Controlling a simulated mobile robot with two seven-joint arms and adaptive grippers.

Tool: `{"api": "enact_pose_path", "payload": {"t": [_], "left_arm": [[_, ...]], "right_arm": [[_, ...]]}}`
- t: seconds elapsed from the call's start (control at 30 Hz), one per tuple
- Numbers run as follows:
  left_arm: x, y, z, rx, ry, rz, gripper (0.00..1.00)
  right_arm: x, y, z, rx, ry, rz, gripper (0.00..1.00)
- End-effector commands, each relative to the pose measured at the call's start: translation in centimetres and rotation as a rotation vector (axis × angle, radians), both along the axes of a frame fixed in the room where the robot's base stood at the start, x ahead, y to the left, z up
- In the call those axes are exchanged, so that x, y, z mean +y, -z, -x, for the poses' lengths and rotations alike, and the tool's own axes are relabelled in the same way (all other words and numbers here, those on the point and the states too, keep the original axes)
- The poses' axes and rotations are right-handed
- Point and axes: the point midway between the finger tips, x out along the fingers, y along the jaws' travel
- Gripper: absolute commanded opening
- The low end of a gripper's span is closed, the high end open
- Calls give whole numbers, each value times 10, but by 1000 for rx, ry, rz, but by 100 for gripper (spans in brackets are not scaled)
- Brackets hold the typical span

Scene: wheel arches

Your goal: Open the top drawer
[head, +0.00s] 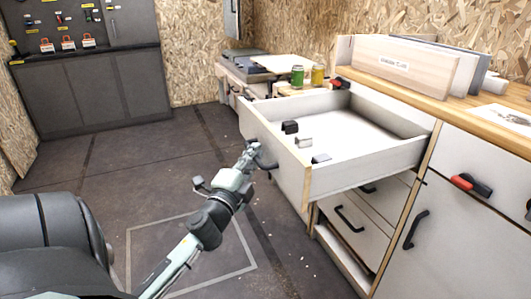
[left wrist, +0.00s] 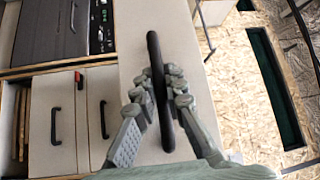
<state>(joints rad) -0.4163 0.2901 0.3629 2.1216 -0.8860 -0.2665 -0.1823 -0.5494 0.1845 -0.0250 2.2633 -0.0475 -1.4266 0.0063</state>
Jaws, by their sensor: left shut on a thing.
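The top drawer (head: 365,168) is white with wood-coloured edges and stands pulled far out of the cabinet in the head view. Several small dark and grey items lie inside it. My left gripper (head: 252,150) is at the front of this drawer. In the left wrist view the drawer front (left wrist: 180,50) is a pale panel with a black bar handle (left wrist: 154,55). My left gripper's fingers (left wrist: 163,100) are closed around this handle. In the head view the handle is mostly hidden by the gripper. My right gripper is in neither view.
Below are lower drawers with black handles (head: 349,218). A wooden worktop (head: 485,112) with boards stands at the right. Green and yellow cans (head: 297,75) stand behind the drawer. A grey cabinet (head: 90,90) stands at the far left.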

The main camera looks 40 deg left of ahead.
Motion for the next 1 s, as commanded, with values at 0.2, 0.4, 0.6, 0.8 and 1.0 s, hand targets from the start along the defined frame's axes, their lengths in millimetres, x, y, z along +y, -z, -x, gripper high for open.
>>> {"api": "enact_pose_path", "payload": {"t": [0.2,0.4,0.6,0.8,1.0], "left_arm": [[3,0,8,0,0,0,0],[3,0,9,1,0,0,0],[3,0,9,1,0,0,16],[3,0,9,0,0,0,32],[3,0,9,0,0,0,32]], "right_arm": [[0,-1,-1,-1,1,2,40],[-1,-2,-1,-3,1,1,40],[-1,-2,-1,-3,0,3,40],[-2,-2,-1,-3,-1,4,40],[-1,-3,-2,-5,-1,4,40]]}}
